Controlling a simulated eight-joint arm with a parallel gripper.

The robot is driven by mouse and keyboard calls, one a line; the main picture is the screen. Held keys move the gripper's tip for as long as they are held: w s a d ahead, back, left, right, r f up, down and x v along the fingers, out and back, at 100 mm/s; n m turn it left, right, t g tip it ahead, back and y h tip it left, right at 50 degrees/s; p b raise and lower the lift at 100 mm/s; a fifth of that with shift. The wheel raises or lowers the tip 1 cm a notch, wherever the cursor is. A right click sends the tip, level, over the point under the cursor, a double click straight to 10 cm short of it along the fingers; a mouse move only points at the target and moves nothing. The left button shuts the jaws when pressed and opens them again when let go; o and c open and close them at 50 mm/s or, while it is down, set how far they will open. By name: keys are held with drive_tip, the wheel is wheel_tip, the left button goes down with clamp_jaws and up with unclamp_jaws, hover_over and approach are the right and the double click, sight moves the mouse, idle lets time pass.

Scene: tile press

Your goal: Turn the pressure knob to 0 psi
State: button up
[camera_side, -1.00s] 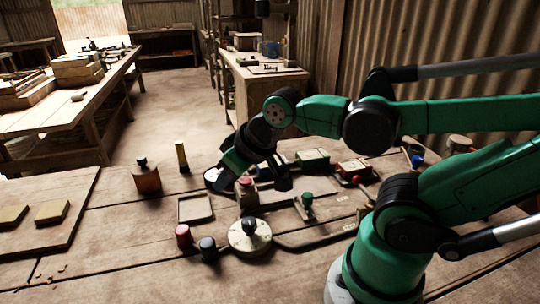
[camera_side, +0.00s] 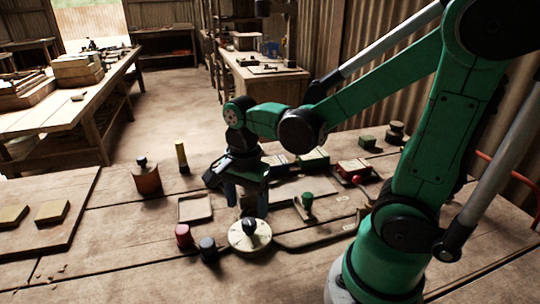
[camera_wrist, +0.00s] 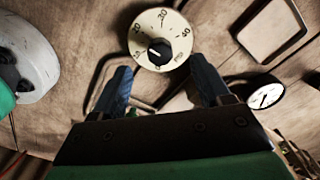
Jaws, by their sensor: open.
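The pressure knob is a black pointer knob on a round cream dial (camera_side: 250,237) at the front middle of the bench. My gripper (camera_side: 247,203) points down just behind and above the dial. Its two blue fingers are apart and empty. In the wrist view the fingers flank the space below the dial, not touching the knob.
A red cap (camera_side: 183,236) and a black cap (camera_side: 208,248) stand left of the dial. A green-topped lever (camera_side: 307,203) stands to its right. A square tray (camera_side: 195,209) lies behind left. A black-rimmed gauge (camera_wrist: 265,96) shows in the wrist view.

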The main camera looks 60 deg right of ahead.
sight(248, 222)
drive_tip(key=shift+f, duration=2.1)
clamp_jaws()
